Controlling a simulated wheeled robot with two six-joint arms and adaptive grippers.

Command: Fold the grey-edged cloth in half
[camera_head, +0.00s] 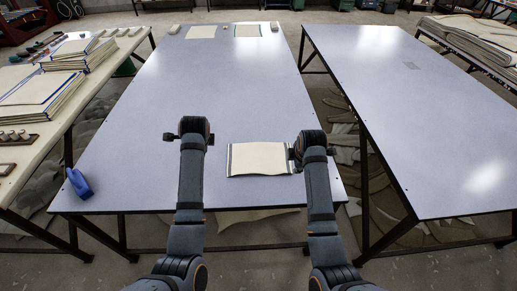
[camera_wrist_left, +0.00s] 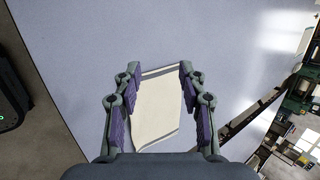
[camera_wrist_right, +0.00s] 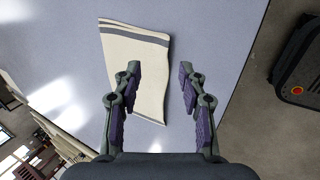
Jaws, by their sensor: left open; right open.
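The cream cloth with grey edges (camera_head: 260,158) lies on the near part of the middle table, with grey bands at its left and right ends. My left gripper (camera_head: 189,135) is open and empty, left of the cloth and apart from it. In the left wrist view the cloth (camera_wrist_left: 155,108) shows beyond the open fingers (camera_wrist_left: 161,69). My right gripper (camera_head: 305,148) is open at the cloth's right end and hides part of that grey band. In the right wrist view the cloth (camera_wrist_right: 140,58) lies partly behind the left finger of the open gripper (camera_wrist_right: 160,70); contact cannot be told.
The middle table (camera_head: 240,85) is mostly clear around the cloth. A blue bottle (camera_head: 79,184) lies near its left edge. Two flat cloths (camera_head: 201,32) (camera_head: 248,31) lie at its far end. A left table holds stacked cloths (camera_head: 45,88). The right table (camera_head: 430,110) is nearly bare.

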